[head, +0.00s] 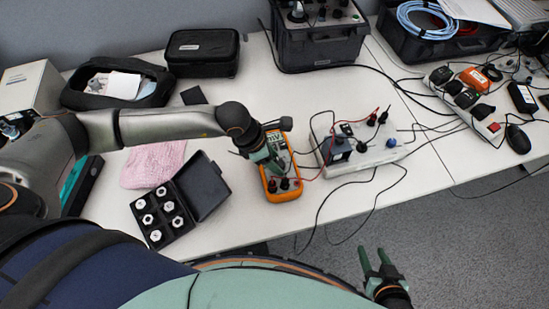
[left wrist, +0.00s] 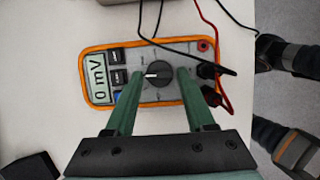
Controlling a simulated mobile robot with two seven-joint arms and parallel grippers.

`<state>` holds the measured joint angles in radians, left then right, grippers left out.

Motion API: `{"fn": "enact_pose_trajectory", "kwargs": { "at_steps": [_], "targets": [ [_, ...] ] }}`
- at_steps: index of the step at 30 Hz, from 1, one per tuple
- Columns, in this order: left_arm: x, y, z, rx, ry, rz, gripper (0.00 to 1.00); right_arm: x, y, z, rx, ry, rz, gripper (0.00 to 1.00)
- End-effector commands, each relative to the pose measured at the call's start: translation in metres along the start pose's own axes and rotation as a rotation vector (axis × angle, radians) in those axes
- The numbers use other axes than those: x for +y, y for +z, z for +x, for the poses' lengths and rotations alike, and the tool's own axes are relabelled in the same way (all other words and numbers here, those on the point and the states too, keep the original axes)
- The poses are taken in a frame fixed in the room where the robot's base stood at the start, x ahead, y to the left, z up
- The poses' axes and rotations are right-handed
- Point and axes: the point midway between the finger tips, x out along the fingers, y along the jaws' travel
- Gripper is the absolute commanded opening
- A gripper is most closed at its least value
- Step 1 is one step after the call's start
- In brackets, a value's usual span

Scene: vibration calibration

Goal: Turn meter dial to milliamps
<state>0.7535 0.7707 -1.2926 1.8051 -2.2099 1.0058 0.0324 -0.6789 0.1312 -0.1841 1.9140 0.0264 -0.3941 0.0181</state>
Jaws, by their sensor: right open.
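The orange-edged meter (head: 283,186) lies on the white table in the head view, partly hidden by my left gripper (head: 267,158). In the left wrist view the meter (left wrist: 88,80) shows its display reading "0 mV" and its round black dial (left wrist: 158,73) with a white pointer mark. My left gripper (left wrist: 160,72) is over the meter, its two green fingers apart on either side of the dial. A small gap seems to show on each side; I cannot tell whether the fingertips touch the meter. My right gripper (head: 377,262) is open and empty, beyond the table's front edge.
Red and black leads run from the meter to a grey box (head: 362,150) at its right. An open black case (head: 205,185) with several silver pieces stands at its left, beside a pink cloth (head: 153,164). A power strip (head: 465,100) lies at the right.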

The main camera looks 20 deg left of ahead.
Motion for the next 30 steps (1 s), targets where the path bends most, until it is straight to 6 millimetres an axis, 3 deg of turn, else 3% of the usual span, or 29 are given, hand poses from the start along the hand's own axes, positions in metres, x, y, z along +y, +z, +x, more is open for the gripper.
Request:
{"fn": "enact_pose_trajectory", "kwargs": {
  "at_steps": [2,14,30],
  "targets": [
    [0.000,0.000,0.000,0.000,0.000,0.000,0.45,0.000,0.000,0.000,0.000,0.000,0.000,0.50],
    [0.000,0.000,0.000,0.000,0.000,0.000,0.00,0.000,0.000,0.000,0.000,0.000,0.000,0.50],
    [0.002,-0.001,0.003,0.000,-0.040,0.102,0.00,0.001,0.011,0.010,0.000,0.000,0.000,0.50]
  ]
}}
